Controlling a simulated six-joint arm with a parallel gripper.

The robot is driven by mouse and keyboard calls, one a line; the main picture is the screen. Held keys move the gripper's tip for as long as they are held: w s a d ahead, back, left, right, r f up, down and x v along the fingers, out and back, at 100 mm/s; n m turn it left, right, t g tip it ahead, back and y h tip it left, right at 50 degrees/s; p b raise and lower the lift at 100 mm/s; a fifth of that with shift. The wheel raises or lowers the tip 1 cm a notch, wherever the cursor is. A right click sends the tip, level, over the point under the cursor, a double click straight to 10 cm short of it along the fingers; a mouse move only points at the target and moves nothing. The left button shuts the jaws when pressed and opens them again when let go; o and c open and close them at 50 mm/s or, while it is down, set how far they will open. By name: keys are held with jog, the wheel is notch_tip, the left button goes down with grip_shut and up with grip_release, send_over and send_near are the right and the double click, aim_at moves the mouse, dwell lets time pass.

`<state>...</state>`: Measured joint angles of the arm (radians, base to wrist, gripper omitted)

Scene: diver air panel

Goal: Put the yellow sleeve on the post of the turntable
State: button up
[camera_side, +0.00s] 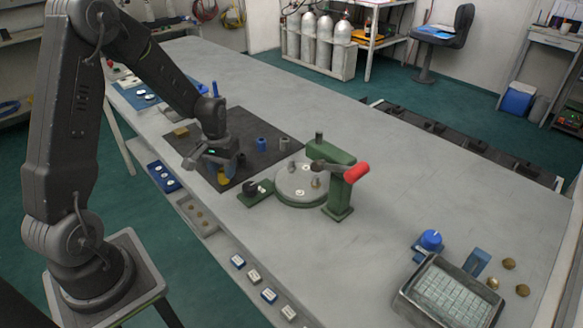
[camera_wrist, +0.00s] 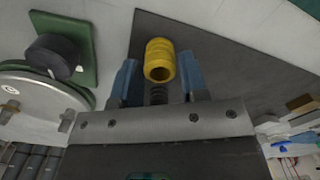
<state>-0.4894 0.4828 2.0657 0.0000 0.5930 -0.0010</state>
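The yellow sleeve (camera_side: 223,178) is a short ribbed tube at the dark mat's near edge, under my gripper. In the wrist view the yellow sleeve (camera_wrist: 160,58) shows its open end towards me. My gripper (camera_wrist: 158,75) is open, with one blue finger on each side of the sleeve and a narrow gap on both sides. In the side view my gripper (camera_side: 222,167) points down and partly hides the sleeve. The turntable (camera_side: 294,193) is a round pale disc on a green base, right of the mat, with small posts on top. Part of the turntable (camera_wrist: 35,113) shows in the wrist view.
A green lever press (camera_side: 341,190) with a red handle reaches over the turntable. A black knob on a green plate (camera_side: 253,193) stands between mat and turntable.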

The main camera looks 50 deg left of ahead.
jog(key=c, duration=0.5)
jog(key=shift+r, duration=1.9)
jog(key=w+d+r, duration=0.9)
jog(key=w+d, duration=0.2)
jog(key=w, duration=0.3)
jog(key=shift+w+d+f, duration=0.1)
jog(key=shift+w+f, duration=0.05)
jog(key=shift+f, duration=1.35)
jog(key=shift+w+d+f, duration=0.1)
jog(key=shift+f, duration=1.35)
